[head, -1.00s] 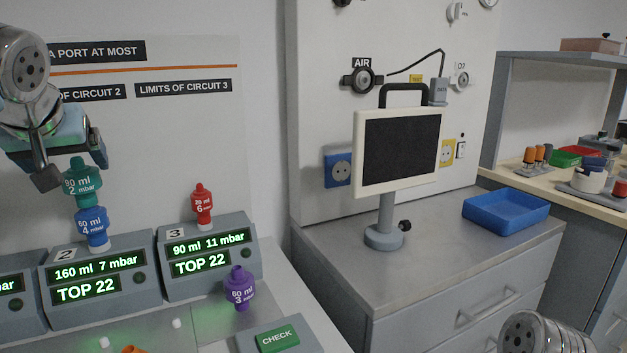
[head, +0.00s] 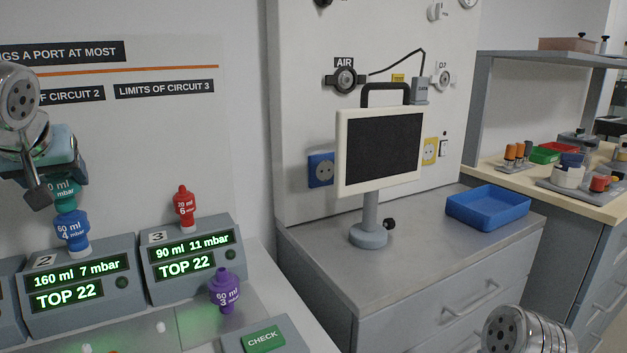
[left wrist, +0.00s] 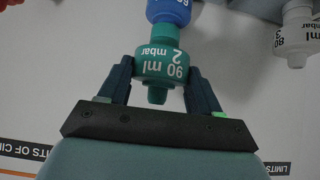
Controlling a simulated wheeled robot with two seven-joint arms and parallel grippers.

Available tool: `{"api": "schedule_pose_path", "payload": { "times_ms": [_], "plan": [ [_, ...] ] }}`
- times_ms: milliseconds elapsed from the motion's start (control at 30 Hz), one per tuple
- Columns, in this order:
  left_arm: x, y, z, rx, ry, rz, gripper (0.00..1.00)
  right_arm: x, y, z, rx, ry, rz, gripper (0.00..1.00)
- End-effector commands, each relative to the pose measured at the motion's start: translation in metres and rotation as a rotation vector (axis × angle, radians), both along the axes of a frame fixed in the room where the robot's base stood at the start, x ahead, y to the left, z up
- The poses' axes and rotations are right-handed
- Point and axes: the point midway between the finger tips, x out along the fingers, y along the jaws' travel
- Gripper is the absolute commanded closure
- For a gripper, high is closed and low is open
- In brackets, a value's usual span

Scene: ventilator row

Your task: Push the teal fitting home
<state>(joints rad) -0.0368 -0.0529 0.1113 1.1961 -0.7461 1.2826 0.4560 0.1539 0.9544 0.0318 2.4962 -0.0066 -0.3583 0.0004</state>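The teal fitting (left wrist: 160,66), marked 90 ml 2 mbar, stands upright on top of the blue fitting (head: 72,231) in port 2. It also shows in the head view (head: 63,192), its top hidden by my left gripper. A narrower teal neck shows between the two bodies; I cannot tell how deep it sits. My left gripper (left wrist: 160,75) is over the teal fitting, one finger on each side, and the fingers appear to touch its body. My right gripper is out of view.
Display 2 (head: 78,284) reads 160 ml 7 mbar. Display 3 (head: 192,257) stands right of it with a red fitting (head: 185,207). A purple fitting (head: 224,291) and the green CHECK button (head: 264,339) are in front. A monitor (head: 380,150) and blue tray (head: 487,207) are farther right.

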Motion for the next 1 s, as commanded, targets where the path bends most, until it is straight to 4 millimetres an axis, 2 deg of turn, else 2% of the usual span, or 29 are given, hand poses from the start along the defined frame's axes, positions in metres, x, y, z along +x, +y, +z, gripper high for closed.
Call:
{"api": "schedule_pose_path", "payload": {
  "times_ms": [33,333,1000],
  "plan": [
    [0.0000,-0.0001,0.0000,0.000,0.000,0.000,0.45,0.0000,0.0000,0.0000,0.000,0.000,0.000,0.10],
    [0.0000,-0.0001,0.0001,0.000,0.000,0.000,0.91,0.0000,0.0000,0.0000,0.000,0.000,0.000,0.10],
    [-0.0001,0.0000,-0.0077,0.000,0.000,0.000,0.93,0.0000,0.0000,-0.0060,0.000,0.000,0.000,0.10]
  ]
}}
